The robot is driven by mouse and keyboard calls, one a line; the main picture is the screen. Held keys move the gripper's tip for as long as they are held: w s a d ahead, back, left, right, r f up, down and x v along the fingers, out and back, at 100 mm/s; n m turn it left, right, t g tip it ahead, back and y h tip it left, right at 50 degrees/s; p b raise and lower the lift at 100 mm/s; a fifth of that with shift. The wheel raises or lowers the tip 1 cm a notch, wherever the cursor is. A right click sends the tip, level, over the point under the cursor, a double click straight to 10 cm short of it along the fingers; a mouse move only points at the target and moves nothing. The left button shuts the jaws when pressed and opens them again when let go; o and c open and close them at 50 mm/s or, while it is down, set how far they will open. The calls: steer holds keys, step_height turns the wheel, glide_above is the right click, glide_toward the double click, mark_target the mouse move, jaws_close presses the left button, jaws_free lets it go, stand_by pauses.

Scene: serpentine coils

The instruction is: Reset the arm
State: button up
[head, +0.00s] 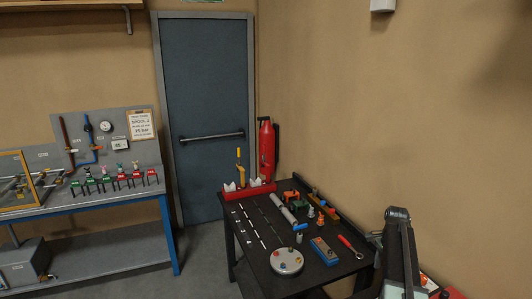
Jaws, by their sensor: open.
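My arm (400,250) shows at the lower right as grey and black links, folded with its bend at the top. It stands in front of the right end of the black table (246,262). The end of the arm with my gripper is not visible in the head view.
The table carries a red-handled wrench (350,245), a blue block (324,250), a round grey disc (287,261) and a red tray (250,190). A blue-framed bench (100,222) with valves stands left. A grey door (206,100) is behind. Floor shows between bench and table.

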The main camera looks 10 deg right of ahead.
steer(key=s+a+f+n+b, duration=0.2)
steer(key=a+n, duration=0.4)
steer(key=a, duration=0.6)
steer(key=s+a+f+n+b, duration=0.3)
steer(key=s+a+f+n, duration=0.1)
steer(key=a, duration=0.9)
steer(key=s+a+f+n+b, duration=0.3)
steer(key=s+a+n, duration=0.2)
steer(key=a+n, duration=0.3)
steer(key=a, duration=0.4)
steer(key=shift+a+f, duration=0.35)
steer(key=shift+f, duration=0.05)
